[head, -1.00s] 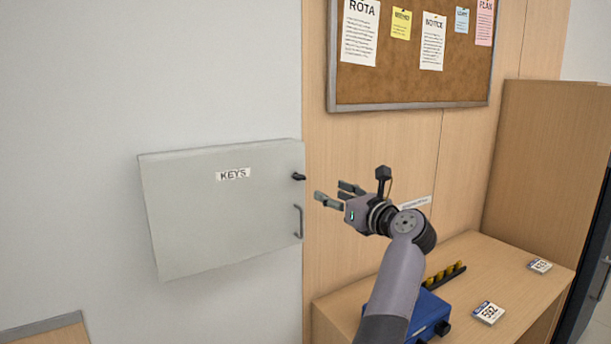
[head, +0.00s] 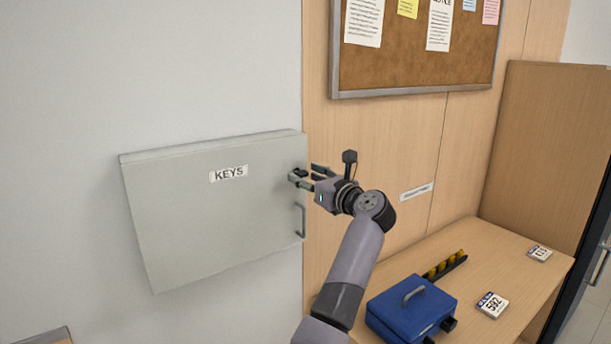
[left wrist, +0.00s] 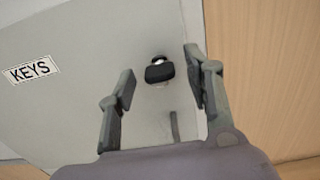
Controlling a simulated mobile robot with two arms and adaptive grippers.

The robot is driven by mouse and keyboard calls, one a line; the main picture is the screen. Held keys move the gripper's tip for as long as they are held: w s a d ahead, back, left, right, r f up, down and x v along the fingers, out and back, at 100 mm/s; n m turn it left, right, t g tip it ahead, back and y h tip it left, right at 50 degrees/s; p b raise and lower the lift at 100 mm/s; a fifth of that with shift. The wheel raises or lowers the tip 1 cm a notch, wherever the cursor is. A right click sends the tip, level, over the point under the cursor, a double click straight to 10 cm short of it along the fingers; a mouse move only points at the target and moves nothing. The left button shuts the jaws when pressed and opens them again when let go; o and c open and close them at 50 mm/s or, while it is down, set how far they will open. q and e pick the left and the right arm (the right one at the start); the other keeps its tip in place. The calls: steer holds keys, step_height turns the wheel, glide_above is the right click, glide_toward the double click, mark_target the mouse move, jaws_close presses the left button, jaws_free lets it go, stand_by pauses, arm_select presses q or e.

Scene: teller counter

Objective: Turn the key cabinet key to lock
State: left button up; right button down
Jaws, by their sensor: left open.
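The grey key cabinet (head: 205,225) with its "KEYS" label hangs on the wall, its door closed. In the left wrist view the black key (left wrist: 159,73) sits in the lock on the cabinet door (left wrist: 100,45), its bow lying roughly crosswise in the picture. My left gripper (head: 301,176) is at the door's right side, in front of the key and largely hiding it in the head view. In the left wrist view its open fingers (left wrist: 160,85) stand on either side of the key, with gaps on both sides. My right gripper is not in view.
A door handle (head: 300,220) is just below the gripper. A notice board (head: 415,60) hangs above.

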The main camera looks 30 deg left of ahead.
arm_select(q)
steer(key=shift+d, duration=0.1)
steer(key=shift+c, duration=1.4)
jaws_close()
steer(key=shift+f+b, duration=0.1)
steer(key=shift+b, duration=0.5)
steer(key=n+b, duration=1.3)
steer(key=b, duration=0.3)
steer(key=n+b, duration=0.1)
steer(key=n, duration=0.3)
steer(key=shift+n+b, duration=0.3)
steer(key=shift+n, duration=0.3)
